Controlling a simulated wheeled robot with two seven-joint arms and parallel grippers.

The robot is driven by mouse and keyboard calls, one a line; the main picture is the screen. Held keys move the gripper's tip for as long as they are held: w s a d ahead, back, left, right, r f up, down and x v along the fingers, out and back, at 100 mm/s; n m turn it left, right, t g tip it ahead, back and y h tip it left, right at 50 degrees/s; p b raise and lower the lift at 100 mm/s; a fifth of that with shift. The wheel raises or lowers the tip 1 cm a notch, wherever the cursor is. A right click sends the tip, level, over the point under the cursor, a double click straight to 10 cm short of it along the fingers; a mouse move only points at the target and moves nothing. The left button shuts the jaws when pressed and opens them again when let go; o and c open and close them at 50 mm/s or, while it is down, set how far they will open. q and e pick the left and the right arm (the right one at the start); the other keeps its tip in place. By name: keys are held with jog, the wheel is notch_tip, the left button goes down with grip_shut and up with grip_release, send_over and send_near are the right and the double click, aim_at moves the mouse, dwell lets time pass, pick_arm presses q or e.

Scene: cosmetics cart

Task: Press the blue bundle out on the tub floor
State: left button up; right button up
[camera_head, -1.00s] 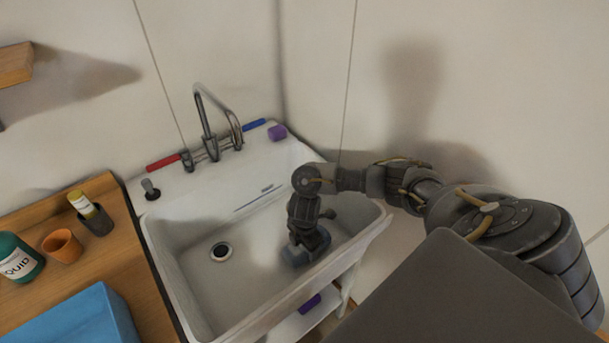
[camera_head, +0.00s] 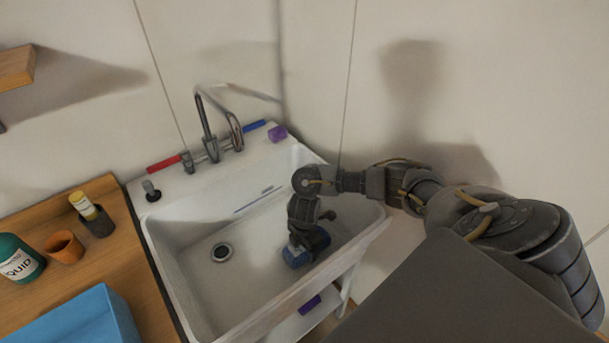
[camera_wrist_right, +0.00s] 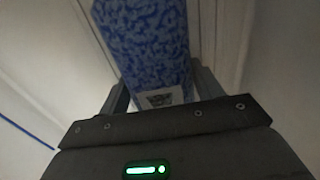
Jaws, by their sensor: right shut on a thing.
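The blue bundle (camera_head: 297,256) is down in the white tub (camera_head: 190,290), right of the drain, at or close to the tub floor. In the right wrist view the mottled blue bundle (camera_wrist_right: 145,40) lies between the fingers, with a small pale label near the palm. My right gripper (camera_head: 306,247) points down into the tub and is shut on the bundle. The gripper covers part of the bundle in the head view. I cannot tell whether the bundle presses on the floor. My left gripper is not in view.
A purple item (camera_head: 277,133) sits on the back corner. A wooden counter (camera_head: 110,258) at left holds a green bottle (camera_head: 18,260), cup and blue box. The tub's left floor is clear.

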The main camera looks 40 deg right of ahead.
pick_arm(q)
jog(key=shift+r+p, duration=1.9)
jog(key=shift+p, duration=0.05)
dwell(5.5)
